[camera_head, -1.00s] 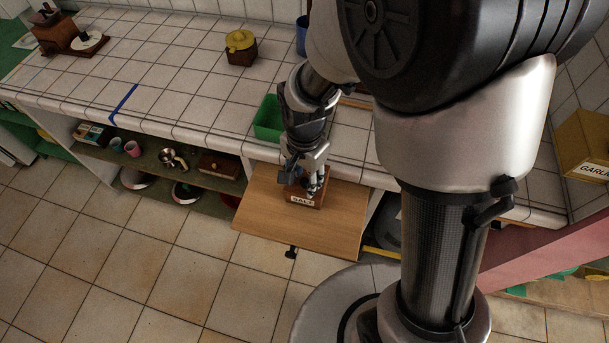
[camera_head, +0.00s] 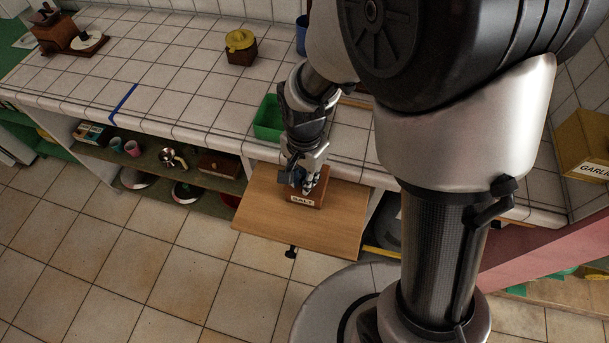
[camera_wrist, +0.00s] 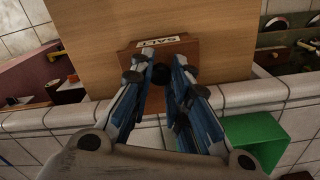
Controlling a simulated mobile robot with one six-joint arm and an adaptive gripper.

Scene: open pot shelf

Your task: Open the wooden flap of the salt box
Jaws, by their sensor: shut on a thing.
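The salt box (camera_head: 311,201) is a small reddish-brown wooden box with a white SALT label. It stands on a pulled-out wooden board (camera_head: 260,208). In the wrist view the salt box (camera_wrist: 188,49) is just beyond my fingertips, its label at the far edge. My gripper (camera_head: 309,183) is over the box; in the wrist view the gripper (camera_wrist: 155,74) has its two blue-and-grey fingers either side of a round dark knob (camera_wrist: 155,73). It is shut on this knob. The fingers hide much of the flap, and I cannot tell how far it is raised.
A green open container (camera_head: 268,121) stands on the tiled counter (camera_head: 190,75) behind my gripper. Shelves below the counter hold cups, a metal pot (camera_head: 172,158) and a wooden box (camera_head: 220,163). A yellow GARLIC box (camera_head: 585,146) is at the right. The board's left part is bare.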

